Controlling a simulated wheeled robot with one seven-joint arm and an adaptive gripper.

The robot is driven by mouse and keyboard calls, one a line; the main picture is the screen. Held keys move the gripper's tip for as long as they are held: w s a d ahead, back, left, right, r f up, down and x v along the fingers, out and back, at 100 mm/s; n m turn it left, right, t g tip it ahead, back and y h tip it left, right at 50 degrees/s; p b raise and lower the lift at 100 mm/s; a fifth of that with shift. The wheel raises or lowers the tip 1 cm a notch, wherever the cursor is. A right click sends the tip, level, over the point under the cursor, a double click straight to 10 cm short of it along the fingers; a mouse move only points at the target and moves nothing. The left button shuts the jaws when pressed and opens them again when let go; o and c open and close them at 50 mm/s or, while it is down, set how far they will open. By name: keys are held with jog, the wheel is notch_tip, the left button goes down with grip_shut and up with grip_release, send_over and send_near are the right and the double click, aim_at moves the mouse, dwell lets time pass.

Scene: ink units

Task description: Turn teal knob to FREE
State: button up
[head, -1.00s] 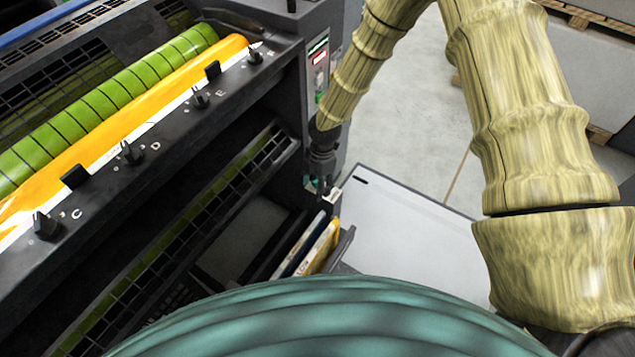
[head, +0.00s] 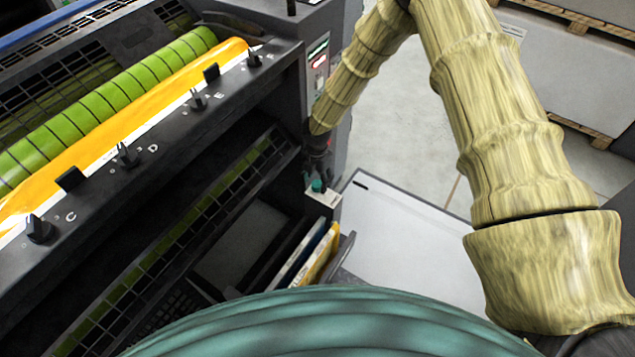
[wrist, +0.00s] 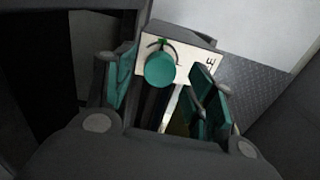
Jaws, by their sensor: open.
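The teal knob (head: 317,186) sits on a small pale label plate (head: 322,197) at the lower right corner of the machine's front. In the wrist view the knob (wrist: 160,68) is a round teal cap with a dark curved arrow above it on the plate (wrist: 190,49). Only a letter "E" is readable on the plate's right part; the knob's pointer is not clear. My gripper (wrist: 163,95) is open, its teal-padded fingers either side of and short of the knob. In the head view my gripper (head: 318,165) is small and dark, just above the knob.
The dark machine front (head: 150,220) rises on the left, with black knobs, a yellow strip (head: 130,120) and a green roller (head: 120,88). Upright white and yellow boards (head: 318,252) stand below the plate. A white flat surface (head: 400,240) lies to the right.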

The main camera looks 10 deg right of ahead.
jog(key=shift+f, duration=0.95)
jog(key=shift+c, duration=0.5)
jog(key=c, duration=1)
jog(key=shift+o, duration=0.2)
